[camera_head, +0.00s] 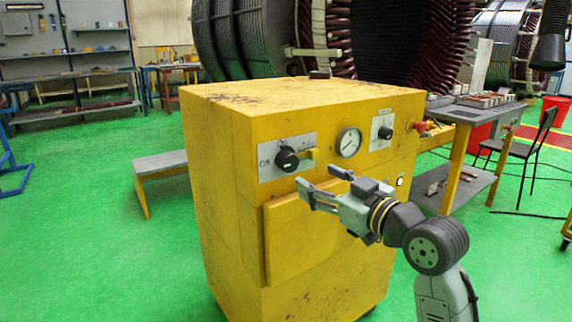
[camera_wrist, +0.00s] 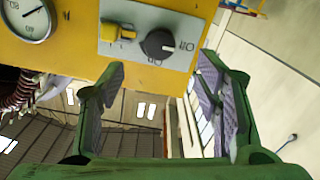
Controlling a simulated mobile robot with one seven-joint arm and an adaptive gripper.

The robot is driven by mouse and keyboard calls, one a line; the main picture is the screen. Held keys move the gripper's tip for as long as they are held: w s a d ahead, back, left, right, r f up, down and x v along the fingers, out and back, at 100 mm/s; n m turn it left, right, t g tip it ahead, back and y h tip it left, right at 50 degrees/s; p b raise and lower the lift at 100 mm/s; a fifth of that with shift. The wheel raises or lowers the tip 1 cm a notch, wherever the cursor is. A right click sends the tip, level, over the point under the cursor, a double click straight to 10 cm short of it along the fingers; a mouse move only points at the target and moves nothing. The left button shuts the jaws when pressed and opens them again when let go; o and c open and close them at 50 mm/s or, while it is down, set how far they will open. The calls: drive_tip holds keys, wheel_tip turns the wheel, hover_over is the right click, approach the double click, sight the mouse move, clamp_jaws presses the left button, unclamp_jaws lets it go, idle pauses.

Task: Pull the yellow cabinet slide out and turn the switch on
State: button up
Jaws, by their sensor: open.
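The yellow cabinet (camera_head: 222,150) stands in the middle of the head view. On its front, a grey plate carries a black rotary switch (camera_head: 287,160) with a yellow slide (camera_head: 314,155) just right of it. In the wrist view, upside down, the switch (camera_wrist: 157,43) lies between the finger directions and the slide (camera_wrist: 118,32) is left of it, near the left finger. My gripper (camera_head: 318,178) is open and empty in front of the cabinet, a little below the plate. Its fingers (camera_wrist: 162,72) appear apart from both parts.
A round gauge (camera_head: 348,142), a second black knob (camera_head: 385,132) and a red button (camera_head: 420,127) are on the same cabinet front. A bench (camera_head: 160,163) stands left, and a table (camera_head: 462,115) and chair (camera_head: 530,150) right. Green floor is clear at the left.

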sight(292, 164)
drive_tip(key=p+x, duration=0.2)
drive_tip(key=x, duration=0.8)
drive_tip(key=shift+w, duration=0.1)
drive_tip(key=shift+c, duration=0.2)
drive_tip(key=c, duration=1.1)
